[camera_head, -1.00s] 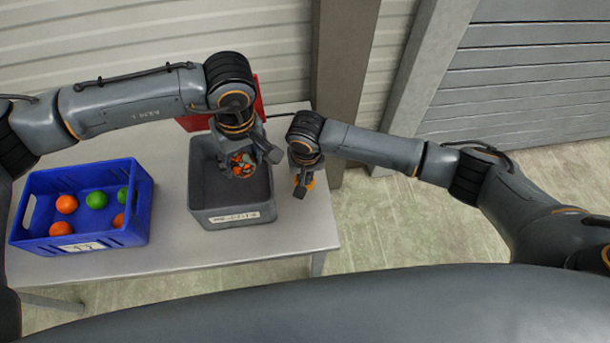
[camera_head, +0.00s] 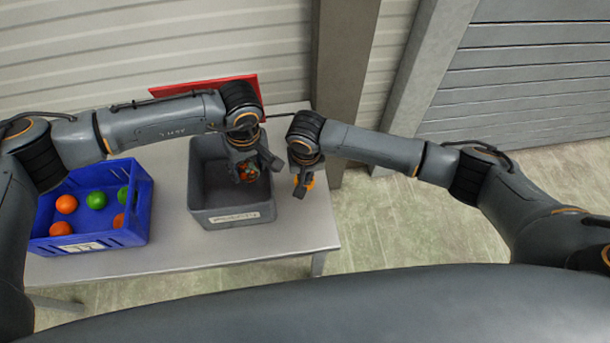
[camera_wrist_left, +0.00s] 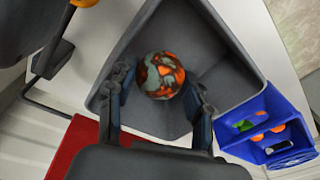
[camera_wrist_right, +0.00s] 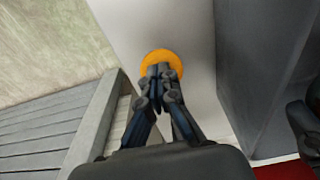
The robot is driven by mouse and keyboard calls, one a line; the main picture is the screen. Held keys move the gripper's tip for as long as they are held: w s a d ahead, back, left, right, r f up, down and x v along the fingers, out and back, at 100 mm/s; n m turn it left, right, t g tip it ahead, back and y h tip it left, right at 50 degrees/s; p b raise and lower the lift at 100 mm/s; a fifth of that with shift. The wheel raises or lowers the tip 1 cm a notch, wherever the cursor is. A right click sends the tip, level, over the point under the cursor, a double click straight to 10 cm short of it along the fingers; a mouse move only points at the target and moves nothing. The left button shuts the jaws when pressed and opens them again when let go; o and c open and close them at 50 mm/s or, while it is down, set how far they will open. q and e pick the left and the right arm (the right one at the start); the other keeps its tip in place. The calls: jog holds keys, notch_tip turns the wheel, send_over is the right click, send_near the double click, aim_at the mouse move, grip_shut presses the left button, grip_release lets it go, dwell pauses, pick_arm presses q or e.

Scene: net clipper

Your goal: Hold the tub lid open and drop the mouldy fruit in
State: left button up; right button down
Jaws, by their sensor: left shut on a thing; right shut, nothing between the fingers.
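The grey tub (camera_head: 240,216) stands on the table with its red lid (camera_head: 180,88) raised at the back. My left gripper (camera_head: 247,170) is over the tub's opening, pointing down, shut on the mouldy fruit (camera_wrist_left: 160,75), a mottled orange and grey-green ball. In the left wrist view the tub's walls (camera_wrist_left: 225,60) surround the fruit. My right gripper (camera_head: 300,186) is shut and empty, right of the tub, at a round orange pad (camera_wrist_right: 158,60). Its fingertips overlap the pad; I cannot tell how firmly they touch.
A thin dark rod (camera_wrist_left: 47,108) runs beside the tub near the lid. The table (camera_head: 200,258) is clear in front. A pillar (camera_head: 340,90) stands behind.

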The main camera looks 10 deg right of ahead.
pick_arm(q)
jog(key=shift+f, duration=2.25)
jog(key=o, duration=1.1)
jog(key=shift+c, duration=0.2)
jog(key=o, duration=0.3)
jog(key=shift+s, duration=0.1)
pick_arm(e)
jog(key=shift+a, duration=0.1)
pick_arm(q)
jog(key=shift+o, duration=0.2)
pick_arm(e)
jog(key=shift+a, duration=0.15)
pick_arm(q)
jog(key=shift+d+r, duration=0.1)
jog(key=shift+d, duration=0.15)
pick_arm(e)
jog(key=shift+d, duration=0.35)
pick_arm(q)
jog(key=shift+a, duration=0.2)
